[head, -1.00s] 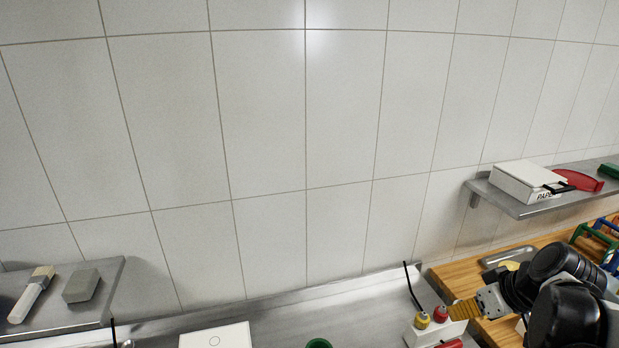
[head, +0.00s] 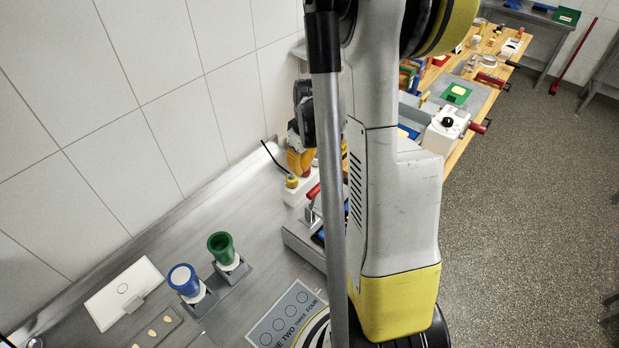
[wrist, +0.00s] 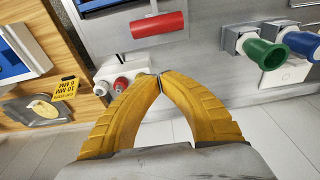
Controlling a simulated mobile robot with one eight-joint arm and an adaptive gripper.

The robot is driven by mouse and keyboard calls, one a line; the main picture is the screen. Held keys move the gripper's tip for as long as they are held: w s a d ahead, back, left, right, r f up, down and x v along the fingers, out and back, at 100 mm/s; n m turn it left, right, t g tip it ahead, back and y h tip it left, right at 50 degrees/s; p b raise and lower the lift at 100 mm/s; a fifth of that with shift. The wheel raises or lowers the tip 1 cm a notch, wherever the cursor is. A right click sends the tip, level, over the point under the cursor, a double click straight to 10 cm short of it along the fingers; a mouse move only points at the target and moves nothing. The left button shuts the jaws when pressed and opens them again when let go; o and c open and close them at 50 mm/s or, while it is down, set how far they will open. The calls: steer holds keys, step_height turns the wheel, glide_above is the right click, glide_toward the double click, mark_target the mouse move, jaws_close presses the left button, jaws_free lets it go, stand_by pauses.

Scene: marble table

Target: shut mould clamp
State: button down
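What looks like the mould clamp, a grey metal base (head: 299,238) with a red handle (head: 313,190), stands on the steel counter, partly hidden behind my arm in the head view. In the wrist view the red handle (wrist: 158,25) lies across the top, beyond my fingertips and apart from them. How far the clamp is open cannot be told. My gripper (wrist: 160,77) has yellow fingers with the tips together and nothing visible between them. In the head view my gripper (head: 300,162) is beyond the red handle, over a white box with knobs.
The white box (wrist: 123,68) has red and pale knobs and is close to my fingertips. A green cup (head: 220,246) and a blue cup (head: 184,280) stand in holders to the left. A white panel (head: 124,292) lies near the wall. A wooden bench (head: 492,62) holds other tools.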

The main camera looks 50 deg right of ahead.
steer(key=s, duration=0.1)
steer(key=s+f, duration=0.1)
steer(key=s, duration=0.1)
steer(key=shift+s+f, duration=0.3)
steer(key=shift+s, duration=0.15)
steer(key=shift+s+d+f+t+b, duration=0.15)
steer(key=shift+s+t+b, duration=0.15)
steer(key=shift+s+b, duration=0.2)
step_height(320, 180, up, 12)
steer(key=w+p, duration=0.1)
steer(key=shift+w+f, duration=0.25)
steer(key=shift+w, duration=0.05)
